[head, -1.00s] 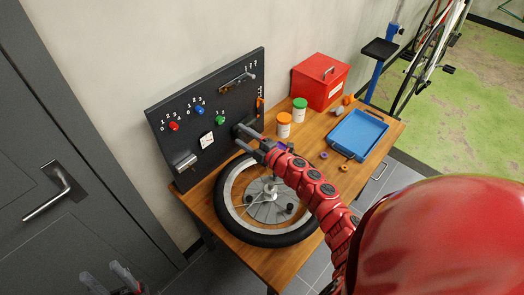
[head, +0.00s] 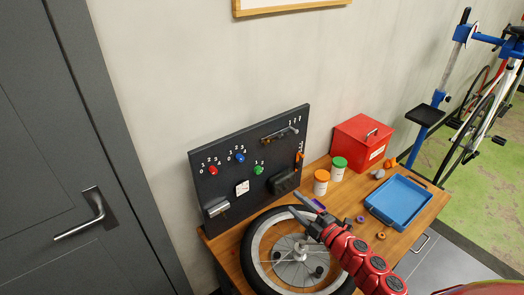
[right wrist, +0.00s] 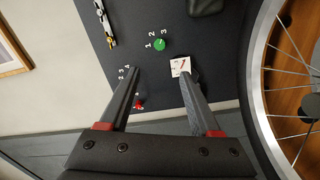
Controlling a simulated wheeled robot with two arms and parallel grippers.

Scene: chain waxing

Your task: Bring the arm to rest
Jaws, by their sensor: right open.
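My right arm comes in from the lower right in the head view. Its red links end in the right gripper (head: 304,206), which is above the wheel, in front of the black panel (head: 225,158). In the right wrist view the right gripper (right wrist: 160,75) has its two fingers well apart with nothing between them. Beyond them are the panel's green knob (right wrist: 160,45), a white card (right wrist: 180,67) and a red knob partly behind a finger. My left gripper is not in view.
A spoked wheel (head: 250,250) lies on the wooden table (head: 425,217). A red box (head: 359,143), orange-lidded jar (head: 321,183), green-lidded jar (head: 338,170) and blue tray (head: 399,201) are behind and to the right. A grey door (head: 50,150) is at left.

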